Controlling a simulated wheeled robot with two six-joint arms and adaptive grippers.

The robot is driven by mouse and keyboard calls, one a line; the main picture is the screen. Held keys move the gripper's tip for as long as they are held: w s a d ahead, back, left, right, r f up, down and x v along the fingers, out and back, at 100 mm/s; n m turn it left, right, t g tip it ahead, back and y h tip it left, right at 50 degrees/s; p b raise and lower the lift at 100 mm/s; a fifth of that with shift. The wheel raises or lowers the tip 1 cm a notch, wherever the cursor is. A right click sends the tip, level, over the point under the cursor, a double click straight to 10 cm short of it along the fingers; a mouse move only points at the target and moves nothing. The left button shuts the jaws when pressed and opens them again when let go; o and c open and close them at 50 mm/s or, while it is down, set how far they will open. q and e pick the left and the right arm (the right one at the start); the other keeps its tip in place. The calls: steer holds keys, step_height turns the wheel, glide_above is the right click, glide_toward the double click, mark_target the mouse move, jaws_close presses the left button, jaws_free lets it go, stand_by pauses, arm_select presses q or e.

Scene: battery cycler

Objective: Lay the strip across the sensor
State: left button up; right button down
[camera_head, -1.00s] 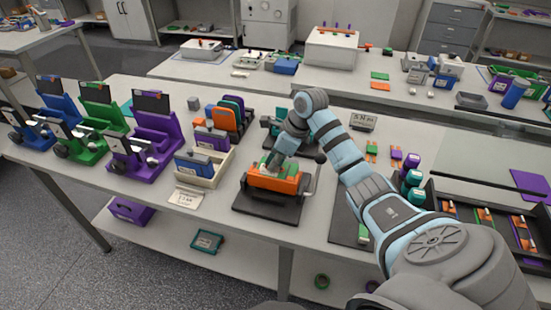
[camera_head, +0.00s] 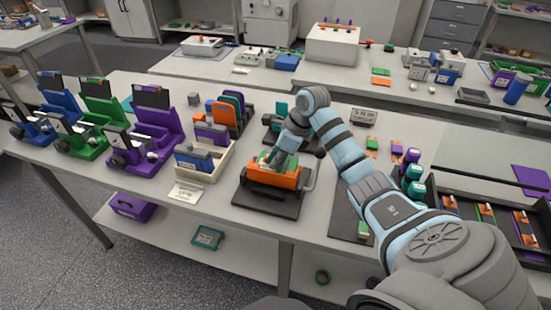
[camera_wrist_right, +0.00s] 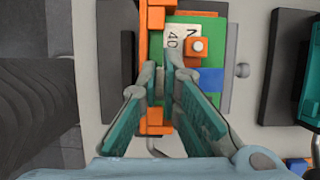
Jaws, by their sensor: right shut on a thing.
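In the head view, an orange and green fixture (camera_head: 272,176) sits on a dark base plate (camera_head: 264,202) near the table's front edge. My right gripper (camera_head: 270,162) is down at its top. In the right wrist view, my right gripper (camera_wrist_right: 165,75) is shut on a small pale piece, mostly hidden between the fingertips, beside an orange rail (camera_wrist_right: 143,50). Right of the fingers is a green board (camera_wrist_right: 212,50) with a white label, a blue band (camera_wrist_right: 211,80) and an orange block with a white knob (camera_wrist_right: 197,45). I cannot tell which part is the strip or the sensor. My left gripper is out of view.
A cream tray (camera_head: 205,174) with upright blue and purple pieces stands close left of the fixture. Blue, green and purple stands (camera_head: 150,140) are farther left.

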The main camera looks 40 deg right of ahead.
steer(key=shift+f, duration=0.5)
steer(key=c, duration=1.7)
jaws_free()
steer(key=shift+w, duration=0.1)
steer(key=v, duration=1.2)
steer(key=shift+w, duration=0.1)
